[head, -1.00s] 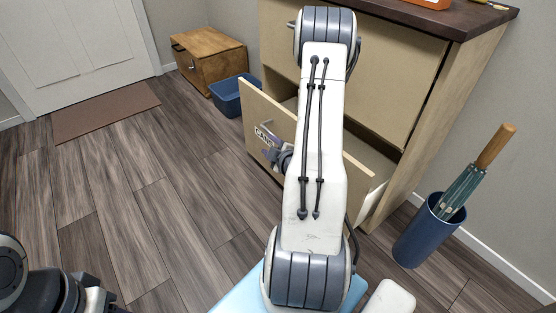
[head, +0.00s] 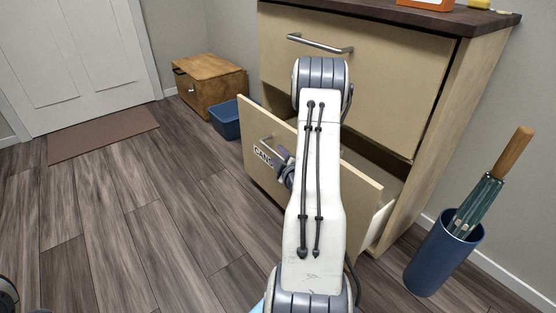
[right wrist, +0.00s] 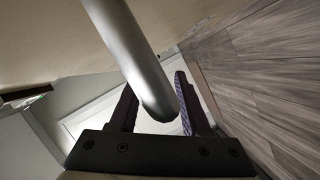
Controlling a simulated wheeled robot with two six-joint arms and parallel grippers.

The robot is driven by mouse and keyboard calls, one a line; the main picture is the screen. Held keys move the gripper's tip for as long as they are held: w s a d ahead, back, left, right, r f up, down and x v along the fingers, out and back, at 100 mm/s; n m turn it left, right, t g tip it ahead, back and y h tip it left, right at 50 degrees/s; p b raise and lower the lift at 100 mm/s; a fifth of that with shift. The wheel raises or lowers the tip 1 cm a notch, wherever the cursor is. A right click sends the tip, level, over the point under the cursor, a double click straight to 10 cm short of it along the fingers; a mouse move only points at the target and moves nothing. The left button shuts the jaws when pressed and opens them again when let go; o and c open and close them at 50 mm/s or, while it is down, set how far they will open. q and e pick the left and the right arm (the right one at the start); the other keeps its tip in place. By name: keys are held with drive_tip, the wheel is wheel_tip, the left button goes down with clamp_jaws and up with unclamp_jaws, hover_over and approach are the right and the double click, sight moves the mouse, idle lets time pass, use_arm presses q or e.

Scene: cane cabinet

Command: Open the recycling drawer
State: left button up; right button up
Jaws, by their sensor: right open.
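My right gripper (head: 283,163) is at the outer side of this front, close to the handle, partly hidden by my white forearm. In the right wrist view my right gripper (right wrist: 155,86) is open, and the metal handle (right wrist: 134,52) crosses the gap between its fingers. I cannot tell whether they touch. My left gripper is out of view.
The upper drawer (head: 385,80) is shut, with a bar handle (head: 318,44). A blue bin (head: 226,119) and a wooden box (head: 208,84) stand behind at the left. A blue umbrella stand (head: 440,262) is at the right. The floor at the left is clear.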

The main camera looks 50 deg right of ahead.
drive_tip(key=shift+w+d, duration=0.15)
drive_tip(key=shift+w, duration=0.15)
clamp_jaws()
idle(1.3)
